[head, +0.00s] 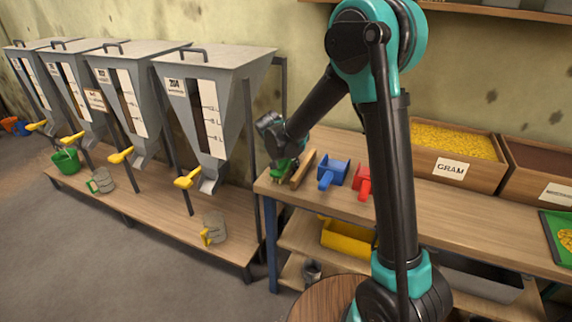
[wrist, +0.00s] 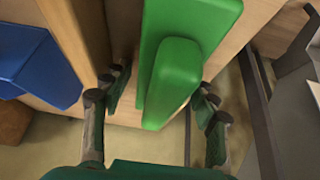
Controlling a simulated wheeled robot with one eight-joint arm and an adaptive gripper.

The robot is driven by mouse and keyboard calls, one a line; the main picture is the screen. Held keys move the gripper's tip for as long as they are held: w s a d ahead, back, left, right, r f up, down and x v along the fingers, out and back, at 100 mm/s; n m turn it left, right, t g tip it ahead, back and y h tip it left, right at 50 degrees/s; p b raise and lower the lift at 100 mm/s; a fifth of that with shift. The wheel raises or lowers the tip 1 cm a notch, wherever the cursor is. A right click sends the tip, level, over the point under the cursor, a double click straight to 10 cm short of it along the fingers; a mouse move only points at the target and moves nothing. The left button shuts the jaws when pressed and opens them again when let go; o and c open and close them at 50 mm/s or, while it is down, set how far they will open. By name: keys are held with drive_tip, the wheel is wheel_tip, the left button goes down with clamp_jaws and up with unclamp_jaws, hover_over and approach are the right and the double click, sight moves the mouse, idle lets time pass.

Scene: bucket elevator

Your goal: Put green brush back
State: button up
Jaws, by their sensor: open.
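The green brush (head: 279,174) lies at the left end of the wooden bench (head: 440,220), just left of a wooden strip (head: 303,169). In the wrist view the brush (wrist: 174,80) shows as a wide green body with a narrower green handle toward my gripper. My gripper (head: 284,160) is low over the brush at the bench end. In the wrist view my gripper (wrist: 160,112) is open, with a finger on each side of the handle. I cannot tell whether either finger touches it.
A blue scoop (head: 333,174) and a red scoop (head: 362,182) lie right of the strip. Grey hoppers (head: 213,95) with yellow handles stand to the left. A gram box (head: 453,155) is at the back right. A yellow bin (head: 347,238) sits on the lower shelf.

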sight(280, 162)
drive_tip(key=v, duration=1.2)
